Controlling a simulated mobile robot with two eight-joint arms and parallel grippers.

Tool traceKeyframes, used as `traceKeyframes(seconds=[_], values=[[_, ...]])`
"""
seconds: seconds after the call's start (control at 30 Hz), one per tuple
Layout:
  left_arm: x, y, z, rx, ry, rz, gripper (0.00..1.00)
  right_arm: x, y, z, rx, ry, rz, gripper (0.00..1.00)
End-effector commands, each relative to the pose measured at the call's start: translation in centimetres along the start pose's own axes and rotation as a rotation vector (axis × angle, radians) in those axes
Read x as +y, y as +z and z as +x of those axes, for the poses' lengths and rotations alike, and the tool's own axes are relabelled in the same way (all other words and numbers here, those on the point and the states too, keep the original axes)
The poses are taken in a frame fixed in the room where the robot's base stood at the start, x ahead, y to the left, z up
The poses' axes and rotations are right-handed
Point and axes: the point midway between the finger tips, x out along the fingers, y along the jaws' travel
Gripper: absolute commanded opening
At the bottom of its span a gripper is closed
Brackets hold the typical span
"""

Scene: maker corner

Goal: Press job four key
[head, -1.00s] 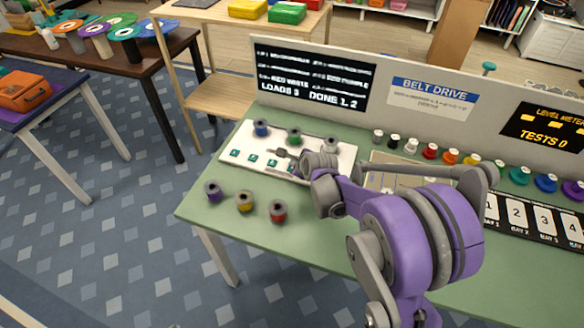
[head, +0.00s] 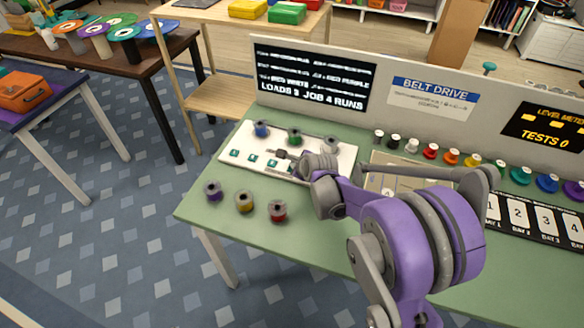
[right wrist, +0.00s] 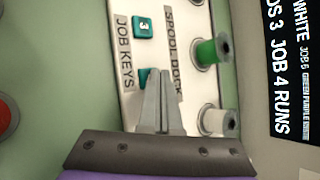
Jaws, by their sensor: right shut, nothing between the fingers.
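The white job panel (head: 225,158) lies on the green bench with a row of teal job keys along its front. In the right wrist view, key 3 (right wrist: 143,26) is clear. The key after it (right wrist: 145,74), its number hidden, is partly covered by my fingertips. My right gripper (head: 284,154) is shut and empty, with its tips over that key; it also shows in the right wrist view (right wrist: 160,78). I cannot tell whether the tips touch the key. The display (head: 315,80) reads "JOB 4 RUNS". My left gripper is not in view.
Blue (head: 261,129), green (head: 294,136) and white (head: 330,145) spools stand at the panel's back. More spools line the upright board at right.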

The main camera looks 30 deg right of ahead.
Motion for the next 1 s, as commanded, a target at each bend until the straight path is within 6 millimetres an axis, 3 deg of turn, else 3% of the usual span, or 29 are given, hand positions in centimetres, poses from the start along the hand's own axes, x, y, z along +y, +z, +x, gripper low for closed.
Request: traceKeyframes(seconds=[0.47, 1.0], values=[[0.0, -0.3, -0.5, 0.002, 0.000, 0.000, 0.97, -0.5, 0.5, -0.6, 0.000, 0.000, 0.000, 0.00], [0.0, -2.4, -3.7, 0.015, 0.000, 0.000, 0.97, -3.2, 3.1, -4.2, -0.001, -0.001, 0.000, 0.00]])
